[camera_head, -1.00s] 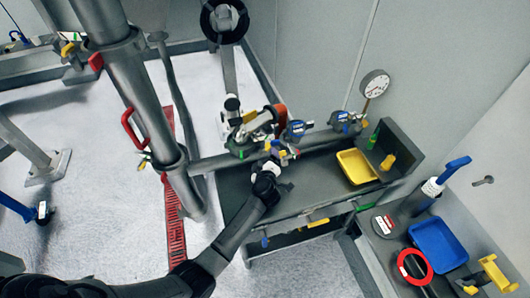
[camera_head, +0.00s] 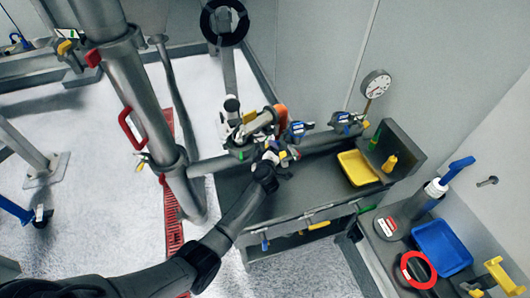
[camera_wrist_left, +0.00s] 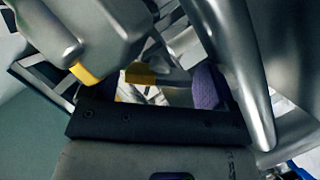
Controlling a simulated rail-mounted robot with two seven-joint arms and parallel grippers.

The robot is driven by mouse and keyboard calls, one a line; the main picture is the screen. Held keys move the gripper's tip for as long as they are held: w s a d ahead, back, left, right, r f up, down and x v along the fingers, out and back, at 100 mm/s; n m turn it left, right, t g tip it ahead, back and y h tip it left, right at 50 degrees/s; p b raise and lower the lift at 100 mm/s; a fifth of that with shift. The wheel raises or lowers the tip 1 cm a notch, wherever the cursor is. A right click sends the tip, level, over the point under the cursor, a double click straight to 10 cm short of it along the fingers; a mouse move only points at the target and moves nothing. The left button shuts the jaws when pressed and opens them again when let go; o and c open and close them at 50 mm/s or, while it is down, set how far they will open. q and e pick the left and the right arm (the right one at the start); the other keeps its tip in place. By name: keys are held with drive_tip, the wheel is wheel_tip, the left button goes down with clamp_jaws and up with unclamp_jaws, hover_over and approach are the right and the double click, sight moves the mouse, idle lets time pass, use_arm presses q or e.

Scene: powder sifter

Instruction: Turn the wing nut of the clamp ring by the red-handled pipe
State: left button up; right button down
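The red-handled pipe (camera_head: 118,75) stands slanted at the left in the head view, with its red handle (camera_head: 131,128) on its left side. A clamp ring (camera_head: 160,165) sits around its lower part, with a small yellow-and-silver piece (camera_head: 143,160) at its left; I cannot tell whether this is the wing nut. My left gripper (camera_head: 279,158) is well right of that ring, by the horizontal pipe and a small yellow part. Its fingers look apart. In the left wrist view, a yellow part (camera_wrist_left: 140,75) and a purple part (camera_wrist_left: 208,86) show ahead; contact is unclear. My right gripper is out of view.
The horizontal pipe (camera_head: 210,164) carries blue-and-white fittings (camera_head: 297,130) close by the left gripper. A grey bench holds a yellow tray (camera_head: 357,167). A blue tray (camera_head: 441,247) and red ring (camera_head: 415,269) lie at the right. Metal housings crowd the wrist view.

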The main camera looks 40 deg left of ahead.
use_arm(q)
drive_tip(key=c, duration=0.7)
